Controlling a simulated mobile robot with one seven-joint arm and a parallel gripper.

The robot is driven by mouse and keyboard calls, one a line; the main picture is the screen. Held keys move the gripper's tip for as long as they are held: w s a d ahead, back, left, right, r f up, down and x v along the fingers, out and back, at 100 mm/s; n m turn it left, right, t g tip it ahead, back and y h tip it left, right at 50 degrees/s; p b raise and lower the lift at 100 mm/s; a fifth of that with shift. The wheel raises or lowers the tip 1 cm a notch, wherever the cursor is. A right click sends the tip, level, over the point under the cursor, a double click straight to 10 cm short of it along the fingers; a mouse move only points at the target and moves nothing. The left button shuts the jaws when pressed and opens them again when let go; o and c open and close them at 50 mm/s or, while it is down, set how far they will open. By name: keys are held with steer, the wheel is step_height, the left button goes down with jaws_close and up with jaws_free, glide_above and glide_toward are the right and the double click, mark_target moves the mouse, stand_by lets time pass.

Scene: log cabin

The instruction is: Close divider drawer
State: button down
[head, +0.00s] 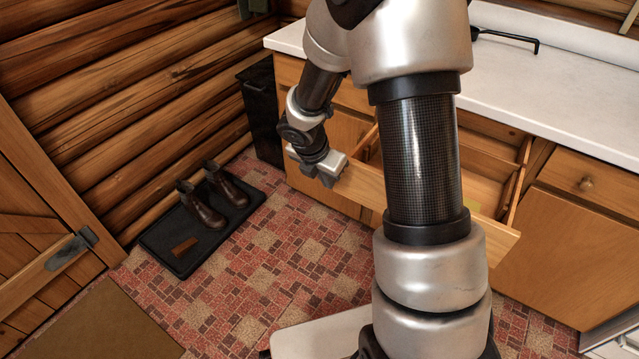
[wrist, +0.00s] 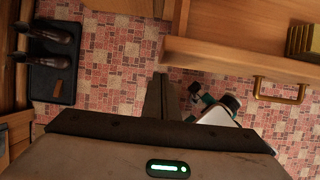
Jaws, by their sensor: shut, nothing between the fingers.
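The divider drawer (head: 362,187) is a light wooden drawer pulled out from under the white counter. Its inside and a wooden partition show on the right, and my arm hides its middle. In the wrist view the drawer front (wrist: 225,55) is at the upper right, with a brass handle (wrist: 280,99) on its outer face. My gripper (head: 330,175) is at the left end of the drawer front. Its fingers, shut and empty, also show in the wrist view (wrist: 163,97), by the front's left corner. I cannot tell whether they touch the drawer.
A yellow item (wrist: 304,40) lies in the drawer. The white counter (head: 545,85) is above, with a closed drawer (head: 588,182) to the right. A black bin (head: 262,115) stands left of the cabinets. Boots (head: 215,195) stand on a dark tray (head: 165,238). The tiled floor between is clear.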

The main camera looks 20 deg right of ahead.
steer(key=shift+w+d, duration=0.5)
steer(key=shift+d, duration=0.05)
